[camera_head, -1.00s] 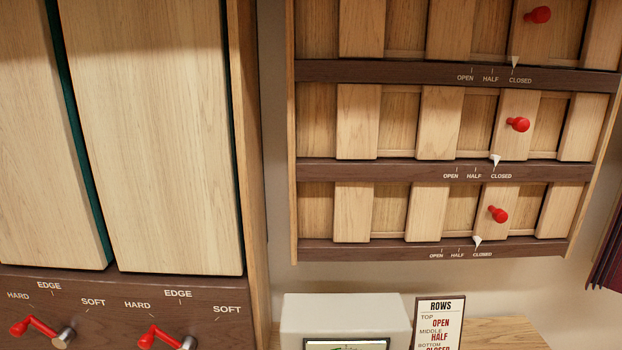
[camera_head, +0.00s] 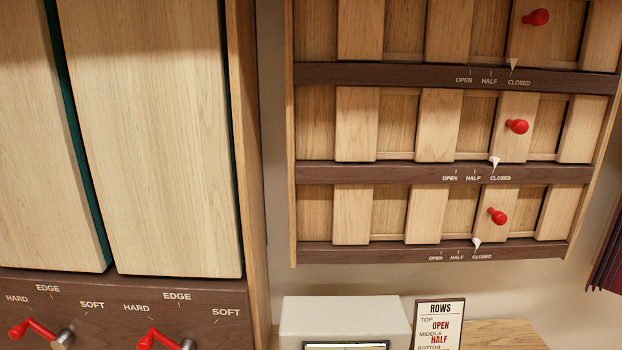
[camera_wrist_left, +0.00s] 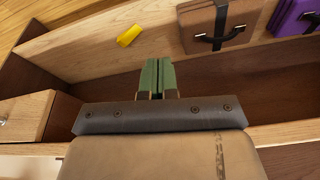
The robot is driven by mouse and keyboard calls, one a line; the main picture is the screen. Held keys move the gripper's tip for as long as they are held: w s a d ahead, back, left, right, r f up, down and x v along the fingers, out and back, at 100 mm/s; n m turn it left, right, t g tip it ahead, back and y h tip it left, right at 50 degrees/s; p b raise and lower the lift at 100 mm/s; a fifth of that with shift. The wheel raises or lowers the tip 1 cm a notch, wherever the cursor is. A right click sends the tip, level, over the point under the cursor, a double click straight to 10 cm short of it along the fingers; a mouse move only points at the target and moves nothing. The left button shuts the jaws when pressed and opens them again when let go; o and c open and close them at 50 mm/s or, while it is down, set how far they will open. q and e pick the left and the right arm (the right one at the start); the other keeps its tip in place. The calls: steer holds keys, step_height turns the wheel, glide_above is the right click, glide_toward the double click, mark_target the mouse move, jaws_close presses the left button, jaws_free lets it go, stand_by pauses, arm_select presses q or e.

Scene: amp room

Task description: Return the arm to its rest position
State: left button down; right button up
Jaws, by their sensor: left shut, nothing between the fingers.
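My left gripper (camera_wrist_left: 154,80) shows in the left wrist view with its green fingers together, shut and empty. It is above a wooden trough or shelf with a dark brown floor (camera_wrist_left: 200,85), and nothing is held. Neither gripper shows in the head view, and my right gripper is in no view.
Sliding panel rows with red knobs (camera_head: 517,126) hang on the wall; their pointers are near CLOSED. Two red levers (camera_head: 165,340) are at lower left. A ROWS sign (camera_head: 439,325) stands beside a white box (camera_head: 345,312). A yellow block (camera_wrist_left: 129,36) and brown case (camera_wrist_left: 216,25) lie near my left gripper.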

arm_select(q)
steer(key=s+f, duration=0.3)
steer(key=f, duration=0.5)
steer(key=s+f, duration=0.2)
steer(key=f, duration=0.6)
steer(key=s+a+f+g, duration=0.1)
steer(key=s+a+f, duration=0.2)
steer(key=s+f, duration=0.8)
steer(key=s, duration=0.3)
steer(key=shift+f+g, duration=0.3)
steer(key=shift+g, duration=0.1)
steer(key=shift+w+a+m, duration=0.1)
steer(key=shift+w+m, duration=0.05)
steer(key=shift+m, duration=0.15)
